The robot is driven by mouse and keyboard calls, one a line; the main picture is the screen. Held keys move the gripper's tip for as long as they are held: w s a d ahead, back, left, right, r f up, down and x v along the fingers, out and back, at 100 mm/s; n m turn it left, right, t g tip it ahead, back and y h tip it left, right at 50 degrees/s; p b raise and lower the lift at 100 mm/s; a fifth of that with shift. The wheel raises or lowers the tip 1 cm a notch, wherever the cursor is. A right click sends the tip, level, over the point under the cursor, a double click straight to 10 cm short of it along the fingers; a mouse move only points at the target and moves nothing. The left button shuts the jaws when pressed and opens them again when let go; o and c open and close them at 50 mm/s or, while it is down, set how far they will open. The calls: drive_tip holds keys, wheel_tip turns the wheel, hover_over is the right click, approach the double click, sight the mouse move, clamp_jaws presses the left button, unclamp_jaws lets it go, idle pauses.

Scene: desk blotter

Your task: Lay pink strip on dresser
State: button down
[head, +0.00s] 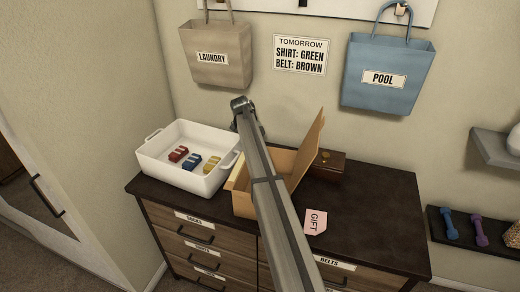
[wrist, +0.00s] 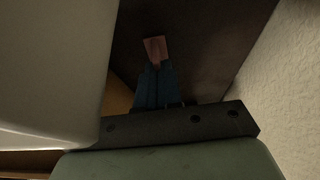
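In the wrist view a small pinkish strip (wrist: 154,48) shows at the tips of my gripper (wrist: 157,68). The blue-grey fingers are close together and appear shut on it. The strip is over the dark dresser top; I cannot tell whether it touches. In the head view my arm reaches over the dresser (head: 375,215) to its back, near the wall, and my fingers and the strip are hidden there. A pink GIFT tag (head: 315,222) lies on the dresser's front part.
A white tub (head: 190,185) with several small coloured items stands on the dresser's left. Beside it is an open cardboard box (head: 307,150), partly behind my arm, then a small brown box (head: 328,166). The dresser's right is clear. Laundry (head: 215,55) and pool (head: 388,72) bags hang above.

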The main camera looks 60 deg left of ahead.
drive_tip(key=shift+f, duration=0.15)
drive_tip(key=c, duration=1.2)
unclamp_jaws()
